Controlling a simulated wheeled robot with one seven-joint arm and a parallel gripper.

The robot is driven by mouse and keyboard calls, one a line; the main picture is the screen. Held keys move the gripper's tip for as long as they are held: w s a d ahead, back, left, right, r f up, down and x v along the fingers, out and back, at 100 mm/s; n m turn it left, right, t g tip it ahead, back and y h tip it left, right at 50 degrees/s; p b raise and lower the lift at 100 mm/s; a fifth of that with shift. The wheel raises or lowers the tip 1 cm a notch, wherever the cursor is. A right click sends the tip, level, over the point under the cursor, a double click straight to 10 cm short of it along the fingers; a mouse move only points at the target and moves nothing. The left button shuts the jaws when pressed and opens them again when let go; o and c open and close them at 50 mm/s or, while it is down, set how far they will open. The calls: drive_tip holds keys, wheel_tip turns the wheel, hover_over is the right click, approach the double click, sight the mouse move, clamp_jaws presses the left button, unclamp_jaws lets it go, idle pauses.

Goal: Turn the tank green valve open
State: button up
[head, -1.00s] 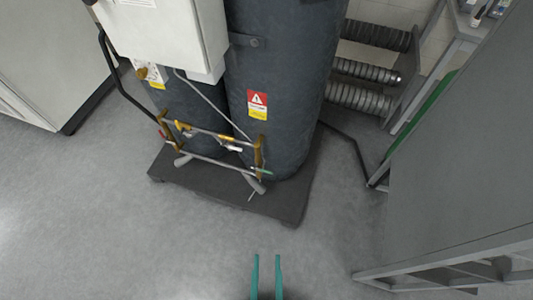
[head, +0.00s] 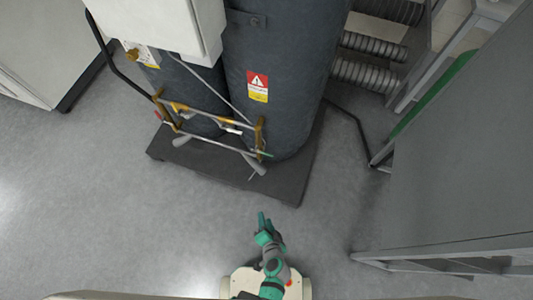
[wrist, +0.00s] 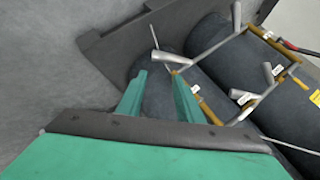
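The tank valves sit on a brass and grey pipe frame (head: 210,125) low in front of two dark tanks (head: 285,70). A small green valve handle (head: 264,154) shows at the frame's lower right corner in the head view. In the wrist view the pipe frame (wrist: 215,45) is ahead and to the right; I cannot make out the green handle there. My gripper (head: 264,218) is in front of the platform, apart from the valve. In the wrist view its two teal fingers (wrist: 159,76) are spread with nothing between them.
The tanks stand on a dark platform (head: 285,185). A white box (head: 165,25) hangs on the tanks' upper left. A grey panel (head: 460,150) stands at right, with a thin black bar (head: 350,120) beside the tanks. The floor left and in front is clear.

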drive_tip(key=w+f+m+t+y, duration=0.1)
drive_tip(key=w+f+m+y, duration=0.2)
drive_tip(key=w, duration=0.7)
drive_tip(key=m+t+y, duration=0.2)
drive_tip(key=t, duration=0.2)
approach(267, 153)
drive_tip(key=x, duration=0.6)
drive_tip(key=f+x, duration=0.1)
drive_tip(key=x, duration=0.3)
drive_tip(key=shift+c, duration=0.4)
clamp_jaws()
